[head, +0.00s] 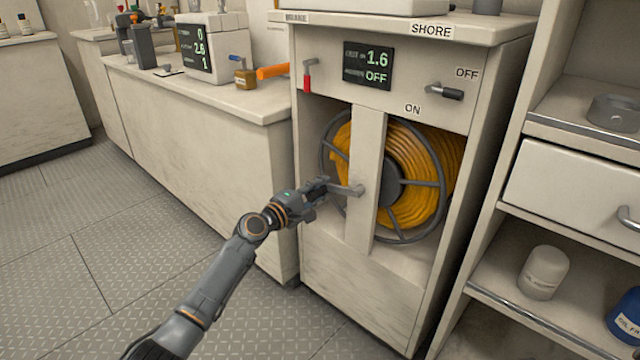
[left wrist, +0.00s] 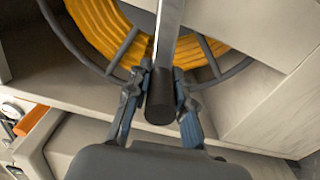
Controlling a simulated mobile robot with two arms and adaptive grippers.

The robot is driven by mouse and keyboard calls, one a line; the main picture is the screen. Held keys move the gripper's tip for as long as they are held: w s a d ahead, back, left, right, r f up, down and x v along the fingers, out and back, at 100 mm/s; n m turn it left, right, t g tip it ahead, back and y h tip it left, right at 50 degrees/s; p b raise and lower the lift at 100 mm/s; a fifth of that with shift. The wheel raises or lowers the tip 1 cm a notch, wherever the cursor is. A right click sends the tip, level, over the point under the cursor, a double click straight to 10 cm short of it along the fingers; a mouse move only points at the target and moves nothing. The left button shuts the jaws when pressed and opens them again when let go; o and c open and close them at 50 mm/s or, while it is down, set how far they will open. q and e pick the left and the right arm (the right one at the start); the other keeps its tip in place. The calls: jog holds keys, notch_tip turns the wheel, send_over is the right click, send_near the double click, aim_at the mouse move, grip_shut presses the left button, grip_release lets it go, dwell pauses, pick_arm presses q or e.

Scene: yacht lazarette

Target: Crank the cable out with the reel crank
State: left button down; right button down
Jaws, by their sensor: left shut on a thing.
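The cable reel (head: 415,185) stands in an open cabinet bay, wound with thick yellow cable. A pale upright post (head: 366,185) crosses in front of it. The grey reel crank (head: 350,190) sticks out from the post towards the left. My left gripper (head: 322,190) is at the crank's outer end. In the left wrist view the dark crank handle (left wrist: 160,97) lies between the two fingers of my left gripper (left wrist: 160,105), which are shut on it. The yellow cable (left wrist: 105,25) shows behind. My right gripper is in neither view.
Above the reel, a display (head: 368,65) reads 1.6 and OFF, and a lever switch (head: 445,91) sits between ON and OFF labels. A red-handled lever (head: 307,76) is to the left. Open shelves (head: 570,235) stand right. The floor (head: 130,230) at left is clear.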

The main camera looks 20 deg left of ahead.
pick_arm(q)
jog(key=shift+s+d+f+n, duration=0.15)
jog(key=shift+f+n, duration=0.25)
jog(key=shift+f, duration=0.35)
jog(key=shift+f, duration=0.1)
jog(key=c, duration=1.1)
grip_release()
jog(key=shift+c, duration=0.2)
jog(key=shift+r, duration=0.25)
jog(key=v, duration=1.2)
jog(key=shift+d, duration=0.1)
